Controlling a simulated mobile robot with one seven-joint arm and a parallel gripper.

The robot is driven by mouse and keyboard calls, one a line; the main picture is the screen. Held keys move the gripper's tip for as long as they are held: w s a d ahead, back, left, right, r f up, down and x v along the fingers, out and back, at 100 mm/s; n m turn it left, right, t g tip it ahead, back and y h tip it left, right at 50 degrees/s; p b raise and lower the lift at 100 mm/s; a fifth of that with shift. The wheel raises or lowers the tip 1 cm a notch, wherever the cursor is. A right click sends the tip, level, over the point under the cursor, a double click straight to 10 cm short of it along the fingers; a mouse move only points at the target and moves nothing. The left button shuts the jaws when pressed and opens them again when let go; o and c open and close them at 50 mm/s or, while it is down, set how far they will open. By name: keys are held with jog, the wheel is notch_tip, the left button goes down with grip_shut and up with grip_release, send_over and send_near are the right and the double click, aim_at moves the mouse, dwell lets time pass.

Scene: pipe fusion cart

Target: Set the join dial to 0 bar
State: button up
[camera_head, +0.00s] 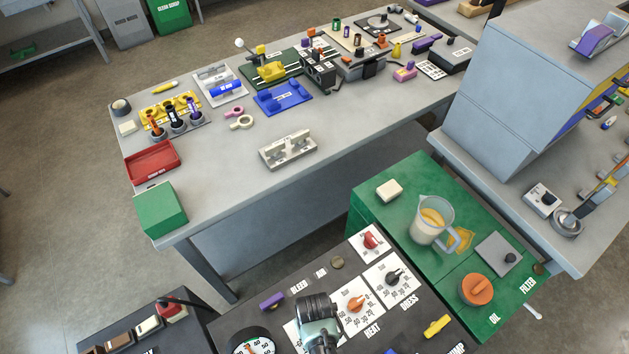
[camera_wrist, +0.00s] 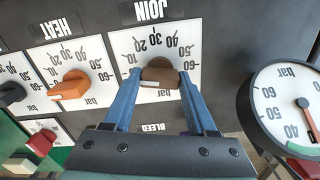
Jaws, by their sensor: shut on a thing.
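The join dial's brown knob (camera_wrist: 158,78) sits on a white scale plate in the wrist view, under an upside-down JOIN label (camera_wrist: 150,10). My gripper (camera_wrist: 159,82) is shut on this knob, a blue finger on each side. A pale mark shows on the knob's lower left face. The scale numbers from 10 to 60 show, but the 0 is not visible, so I cannot tell the exact setting. In the head view my wrist (camera_head: 318,308) covers the knob.
The orange heat dial (camera_wrist: 69,85) and a black dial (camera_wrist: 10,93) lie left of the join dial. A round bar gauge (camera_wrist: 285,105) with a red needle stands close on the right. A yellow handle (camera_head: 437,326) and a measuring jug (camera_head: 432,218) are nearby in the head view.

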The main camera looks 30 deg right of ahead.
jog(key=shift+n, duration=1.2)
jog(key=o, duration=1.4)
jog(key=shift+c, duration=0.2)
notch_tip(320, 180, up, 13)
